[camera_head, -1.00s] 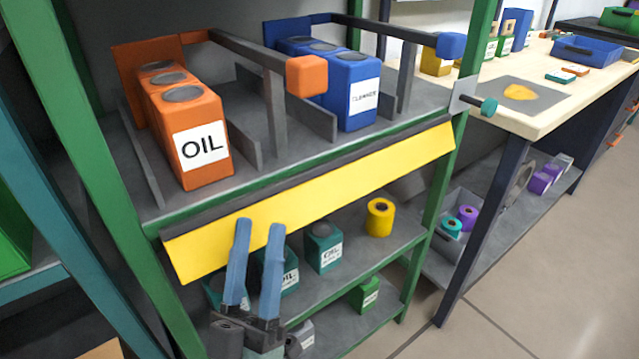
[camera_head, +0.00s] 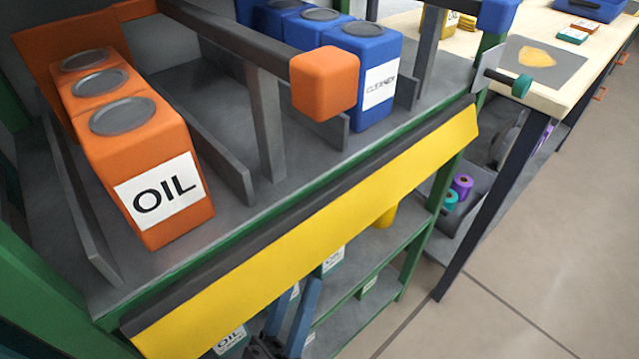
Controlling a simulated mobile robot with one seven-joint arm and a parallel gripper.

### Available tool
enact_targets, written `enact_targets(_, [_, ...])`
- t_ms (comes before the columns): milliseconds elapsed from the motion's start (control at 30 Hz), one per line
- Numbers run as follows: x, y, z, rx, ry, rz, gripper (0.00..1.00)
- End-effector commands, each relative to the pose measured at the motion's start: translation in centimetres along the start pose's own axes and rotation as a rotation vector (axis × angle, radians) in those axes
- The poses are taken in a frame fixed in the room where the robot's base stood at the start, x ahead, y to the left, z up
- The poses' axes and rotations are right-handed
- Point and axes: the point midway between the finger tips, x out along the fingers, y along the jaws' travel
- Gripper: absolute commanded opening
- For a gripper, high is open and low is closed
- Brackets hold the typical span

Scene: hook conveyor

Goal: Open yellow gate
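The yellow gate (camera_head: 320,230) is a long yellow panel along the front edge of the upper shelf, with a dark strip on its top edge. It slants outward and down below the shelf edge. A green knob (camera_head: 520,86) on a grey bracket sits at its right end. My gripper (camera_head: 298,300) is at the bottom of the head view, below the gate's lower edge. Its two blue fingers are apart with nothing visible between them. The lower part of my gripper is cut off by the frame.
Orange oil cans (camera_head: 160,205) and blue cleaner cans (camera_head: 365,85) stand in lanes on the upper shelf (camera_head: 215,215). An orange block (camera_head: 323,82) ends a bar above it. Lower shelves hold more containers. A wooden table (camera_head: 560,85) stands right; floor (camera_head: 520,260) is clear.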

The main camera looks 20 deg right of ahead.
Motion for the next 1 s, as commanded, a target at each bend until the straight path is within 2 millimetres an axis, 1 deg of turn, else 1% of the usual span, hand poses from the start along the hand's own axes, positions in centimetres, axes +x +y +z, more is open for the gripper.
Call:
enact_targets(167, [3.1, 0.1, 0.0, 0.002, 0.001, 0.006, 0.47])
enact_targets(400, [8.1, 0.1, 0.0, 0.002, 0.001, 0.006, 0.47])
enact_targets(533, [10.2, 0.1, 0.0, 0.003, 0.001, 0.005, 0.47])
enact_targets(700, [11.8, 0.0, 0.0, 0.001, 0.001, 0.002, 0.47])
enact_targets(800, [12.1, 0.1, 0.0, 0.001, 0.001, 0.001, 0.47])
enact_targets(1000, [12.2, 0.0, 0.0, 0.001, 0.001, 0.000, 0.47])
